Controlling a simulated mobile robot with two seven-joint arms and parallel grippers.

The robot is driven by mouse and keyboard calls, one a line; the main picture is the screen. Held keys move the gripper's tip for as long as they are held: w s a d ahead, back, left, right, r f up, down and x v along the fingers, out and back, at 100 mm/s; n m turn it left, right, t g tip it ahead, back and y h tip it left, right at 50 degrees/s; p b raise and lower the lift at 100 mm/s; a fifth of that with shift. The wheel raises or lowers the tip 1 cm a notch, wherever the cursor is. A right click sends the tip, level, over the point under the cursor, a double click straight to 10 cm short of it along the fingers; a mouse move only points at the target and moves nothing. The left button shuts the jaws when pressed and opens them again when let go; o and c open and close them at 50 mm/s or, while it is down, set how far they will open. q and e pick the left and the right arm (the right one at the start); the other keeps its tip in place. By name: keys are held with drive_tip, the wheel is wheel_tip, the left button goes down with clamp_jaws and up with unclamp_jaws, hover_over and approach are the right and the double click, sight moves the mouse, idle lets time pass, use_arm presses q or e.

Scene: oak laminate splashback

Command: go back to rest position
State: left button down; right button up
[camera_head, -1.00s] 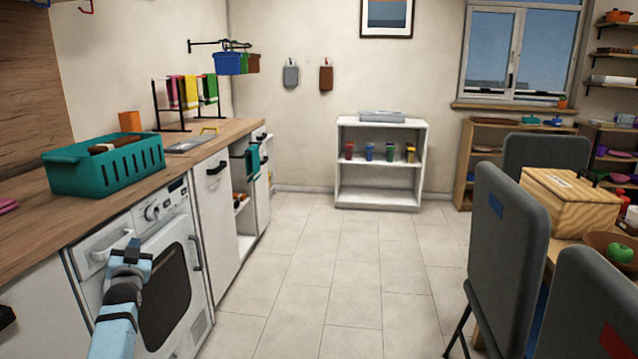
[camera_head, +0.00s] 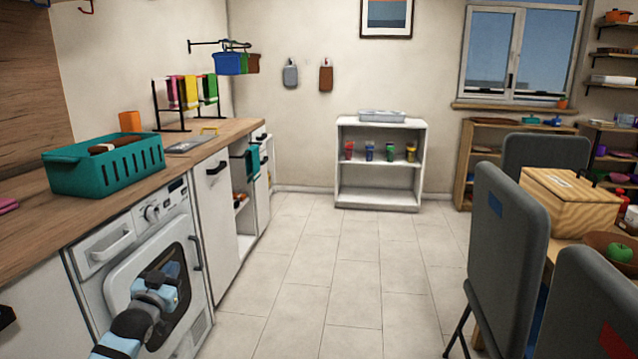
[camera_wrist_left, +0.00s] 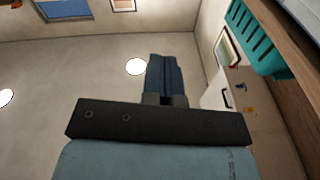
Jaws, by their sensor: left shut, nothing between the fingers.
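The gripper appears apart from the counter and the teal basket. My right gripper is in neither view.
The white washing machine (camera_head: 112,284) stands under the wooden counter (camera_head: 30,226). A teal basket (camera_head: 108,174) sits on the counter. Grey chairs (camera_head: 508,235) stand at a table on the right. The tiled floor (camera_head: 335,270) between is clear.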

use_arm(q)
drive_tip(key=s+d+f+g+h, duration=0.1)
drive_tip(key=s+d+h, duration=0.1)
drive_tip(key=s+d, duration=0.65)
drive_tip(key=s+d+f+h, duration=0.15)
drive_tip(key=s+d, duration=0.35)
drive_tip(key=s, duration=0.7)
drive_tip(key=s+d+g+h, duration=0.1)
drive_tip(key=s+d+h, duration=0.2)
drive_tip(key=s+d, duration=0.55)
drive_tip(key=s+r+p, duration=0.1)
drive_tip(key=s+r, duration=0.5)
drive_tip(key=s, duration=0.4)
drive_tip(key=s+a+r+g+y+p, duration=0.3)
drive_tip(key=a+r+g+y+p, duration=0.1)
drive_tip(key=p, duration=3.2)
drive_tip(key=shift+s+a+g+y, duration=0.4)
drive_tip(key=shift+a+g+y, duration=0.25)
drive_tip(key=shift+a+g, duration=0.75)
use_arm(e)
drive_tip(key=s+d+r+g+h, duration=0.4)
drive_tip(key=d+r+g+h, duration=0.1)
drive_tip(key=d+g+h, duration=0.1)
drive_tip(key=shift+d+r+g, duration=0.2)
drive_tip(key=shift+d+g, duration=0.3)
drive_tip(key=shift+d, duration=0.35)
